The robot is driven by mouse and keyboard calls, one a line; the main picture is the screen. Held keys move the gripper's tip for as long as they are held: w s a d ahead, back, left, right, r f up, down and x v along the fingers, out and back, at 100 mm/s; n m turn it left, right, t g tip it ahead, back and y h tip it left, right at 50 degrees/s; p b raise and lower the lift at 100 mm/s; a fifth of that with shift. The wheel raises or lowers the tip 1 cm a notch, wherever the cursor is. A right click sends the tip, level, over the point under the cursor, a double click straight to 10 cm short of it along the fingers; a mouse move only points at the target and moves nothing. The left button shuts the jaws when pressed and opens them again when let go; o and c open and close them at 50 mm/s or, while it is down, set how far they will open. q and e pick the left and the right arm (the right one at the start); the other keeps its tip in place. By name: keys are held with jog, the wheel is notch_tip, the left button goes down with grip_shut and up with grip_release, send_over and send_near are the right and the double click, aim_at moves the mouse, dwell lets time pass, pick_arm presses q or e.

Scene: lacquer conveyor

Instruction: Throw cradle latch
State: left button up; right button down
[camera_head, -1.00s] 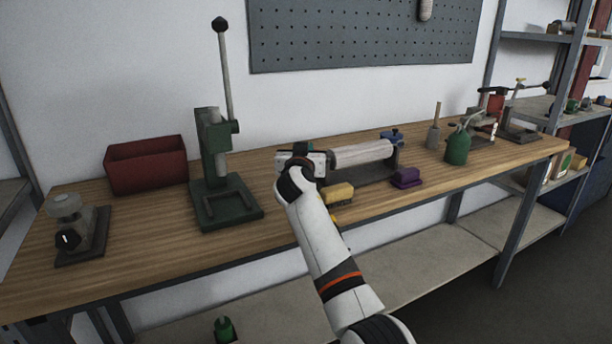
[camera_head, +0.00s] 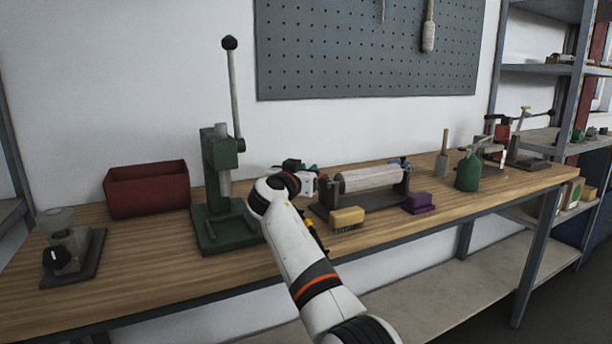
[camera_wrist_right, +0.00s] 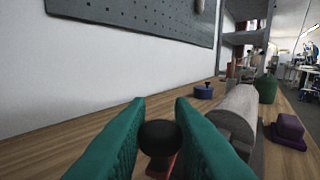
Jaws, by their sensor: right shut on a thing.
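The cradle has a dark base (camera_head: 333,211) and carries a pale roller (camera_head: 369,180) lying across it on the bench. My right gripper (camera_head: 313,172) is at the left end of the cradle. In the right wrist view its two teal fingers are shut on a black ball knob (camera_wrist_right: 160,138). A bit of red shows below the knob; the rest of the latch is hidden by the fingers. The roller also shows in the wrist view (camera_wrist_right: 238,112), just beyond the right finger. My left gripper is not in view.
A green lever press (camera_head: 220,165) stands close left, with a red bin (camera_head: 147,188) behind. A green can (camera_head: 467,173) stands to the right.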

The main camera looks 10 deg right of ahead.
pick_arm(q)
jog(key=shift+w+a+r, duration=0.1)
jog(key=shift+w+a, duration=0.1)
pick_arm(e)
jog(key=shift+w+a+f+m+g+h, duration=0.1)
jog(key=shift+w+a+m+g+h, duration=0.15)
jog(key=shift+m+g+h, duration=0.3)
jog(key=c, duration=1.3)
grip_release()
jog(key=shift+s+a, duration=0.1)
jog(key=shift+s+a+f+b, duration=0.1)
jog(key=shift+s+a+b, duration=0.15)
jog(key=shift+b, duration=0.15)
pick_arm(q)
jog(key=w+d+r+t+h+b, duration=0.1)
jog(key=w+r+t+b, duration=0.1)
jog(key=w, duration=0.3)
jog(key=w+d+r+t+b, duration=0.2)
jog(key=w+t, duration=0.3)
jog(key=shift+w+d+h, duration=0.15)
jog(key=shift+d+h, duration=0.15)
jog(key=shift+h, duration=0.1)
pick_arm(e)
jog(key=shift+v, duration=5.6)
